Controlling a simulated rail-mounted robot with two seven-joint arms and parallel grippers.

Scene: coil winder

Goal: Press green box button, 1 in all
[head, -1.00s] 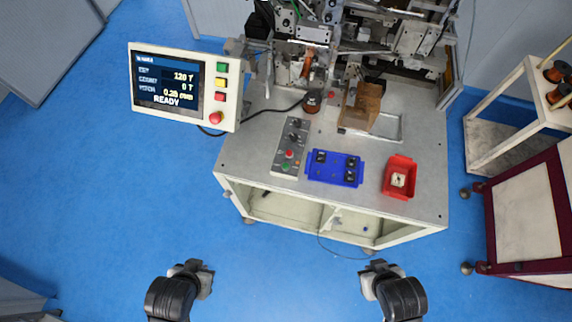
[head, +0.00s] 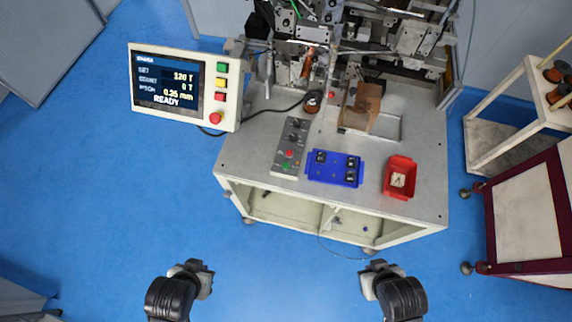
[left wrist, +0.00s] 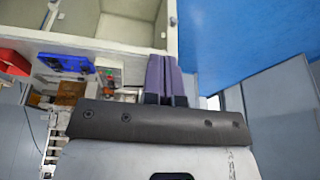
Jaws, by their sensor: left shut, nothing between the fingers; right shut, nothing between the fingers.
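A grey control box (head: 280,150) lies on the worktable, with dark knobs, a red button (head: 289,153) and a green button (head: 286,166) at its near end. It also shows in the left wrist view, with a small green button (left wrist: 110,74) beyond my fingers. My left gripper (head: 200,268) hangs in front of the table at the lower left, well apart from the box. Its fingers (left wrist: 167,78) are together and empty in the left wrist view. My right gripper (head: 374,267) is at the lower right, shut, touching nothing.
A screen panel (head: 232,90) reads READY and has its own green button (head: 222,67). A blue tray (head: 312,180) and a red bin (head: 388,187) sit right of the control box. The worktable (head: 240,160) carries the winder behind. Open blue floor lies in front.

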